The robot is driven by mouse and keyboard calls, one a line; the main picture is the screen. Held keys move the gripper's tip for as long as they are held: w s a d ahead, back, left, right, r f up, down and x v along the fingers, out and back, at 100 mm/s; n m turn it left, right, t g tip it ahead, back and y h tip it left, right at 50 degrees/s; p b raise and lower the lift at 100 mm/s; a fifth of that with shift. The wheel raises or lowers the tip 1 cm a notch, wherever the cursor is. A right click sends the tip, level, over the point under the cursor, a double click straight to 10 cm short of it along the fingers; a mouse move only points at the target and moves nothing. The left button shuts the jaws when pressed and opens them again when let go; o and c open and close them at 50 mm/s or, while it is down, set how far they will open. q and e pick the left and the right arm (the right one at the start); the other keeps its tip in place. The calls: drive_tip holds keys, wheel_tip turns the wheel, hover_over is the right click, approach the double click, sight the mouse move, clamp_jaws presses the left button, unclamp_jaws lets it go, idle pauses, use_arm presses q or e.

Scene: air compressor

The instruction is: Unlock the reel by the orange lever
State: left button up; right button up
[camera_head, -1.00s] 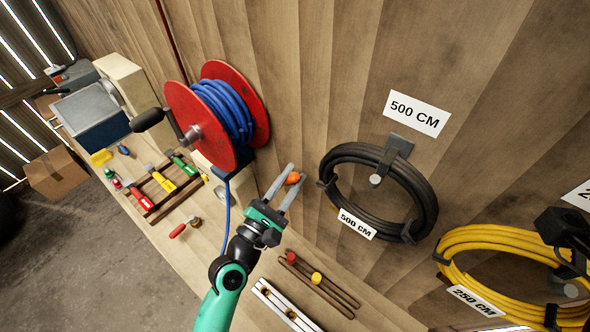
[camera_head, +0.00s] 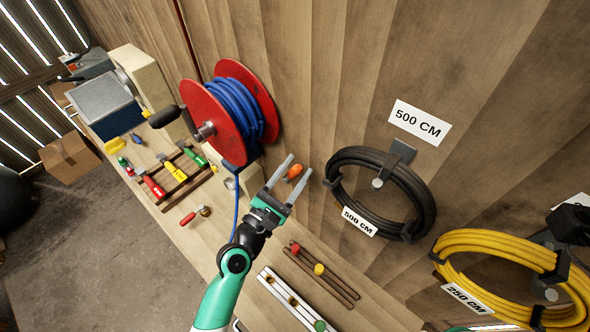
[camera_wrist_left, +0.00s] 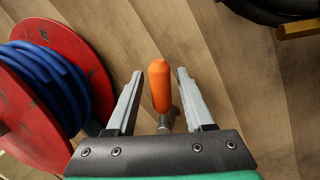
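The orange lever (camera_head: 294,172) sticks out near the wall, just right of the red reel (camera_head: 227,112) with its blue hose. My left gripper (camera_head: 299,164) is open, with its two grey fingers reaching toward the wall on either side of the lever. In the left wrist view, the orange lever (camera_wrist_left: 160,85) lies between the open fingers (camera_wrist_left: 159,72), with a visible gap on each side. A metal stem shows below its orange part. The red reel (camera_wrist_left: 50,85) is at the left there. My right gripper is not in view.
A black hose coil (camera_head: 382,190) hangs on the wall to the right, with a yellow coil (camera_head: 500,245) farther right. The workbench (camera_head: 205,235) carries screwdrivers, rods with red and yellow knobs, and a spirit level (camera_head: 295,300).

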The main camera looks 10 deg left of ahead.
use_arm(q)
drive_tip(key=shift+s, duration=0.1)
drive_tip(key=v, duration=1.1)
drive_tip(key=shift+s, duration=0.25)
